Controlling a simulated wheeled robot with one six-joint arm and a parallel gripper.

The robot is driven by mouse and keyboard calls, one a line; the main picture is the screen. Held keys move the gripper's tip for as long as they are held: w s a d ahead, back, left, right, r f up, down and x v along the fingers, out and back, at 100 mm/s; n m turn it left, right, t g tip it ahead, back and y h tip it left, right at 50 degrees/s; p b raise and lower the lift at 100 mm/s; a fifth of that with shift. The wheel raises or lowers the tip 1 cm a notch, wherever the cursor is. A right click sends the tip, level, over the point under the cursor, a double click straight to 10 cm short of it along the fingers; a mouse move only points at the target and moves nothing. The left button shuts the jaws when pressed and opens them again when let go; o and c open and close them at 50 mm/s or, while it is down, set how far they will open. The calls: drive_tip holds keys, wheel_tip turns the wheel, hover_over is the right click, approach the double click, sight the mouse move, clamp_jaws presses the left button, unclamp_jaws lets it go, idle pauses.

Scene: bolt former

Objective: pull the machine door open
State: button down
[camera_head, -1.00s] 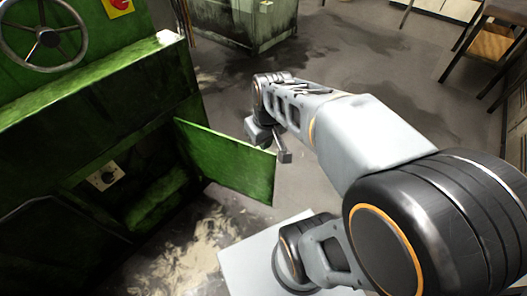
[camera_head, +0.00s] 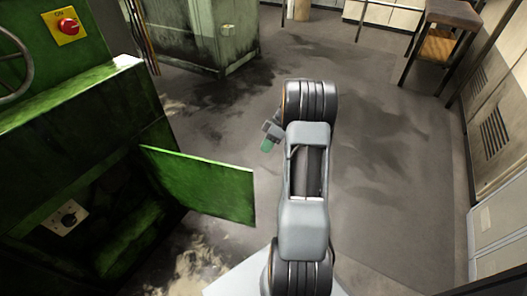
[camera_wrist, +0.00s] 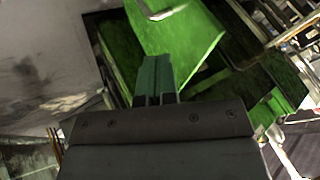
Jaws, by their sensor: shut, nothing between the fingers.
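The green machine door (camera_head: 205,187) stands swung out from the green machine (camera_head: 75,110) in the head view. Its hinge side is at the left, and the dark compartment (camera_head: 85,195) behind it shows. My gripper (camera_head: 266,146) is beyond and to the right of the door's free edge, apart from it in the picture. In the wrist view, the two green fingers of my gripper (camera_wrist: 155,78) lie together with nothing between them. A bright green panel, likely the door (camera_wrist: 178,28), shows past the fingers, with a pale bar handle (camera_wrist: 162,9) on it.
A dial plate (camera_head: 66,217) sits inside the compartment. A red button on a yellow plate (camera_head: 68,27) is on the machine. A greenish cabinet (camera_head: 200,35) stands behind, and a stool (camera_head: 445,40) at the back right. The floor right of my arm is clear.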

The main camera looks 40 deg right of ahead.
drive_tip(key=s+a+f+b, duration=0.2)
drive_tip(key=a+f+b, duration=0.1)
drive_tip(key=a+f, duration=0.3)
drive_tip(key=shift+s+a, duration=0.35)
drive_tip(key=shift+a, duration=0.55)
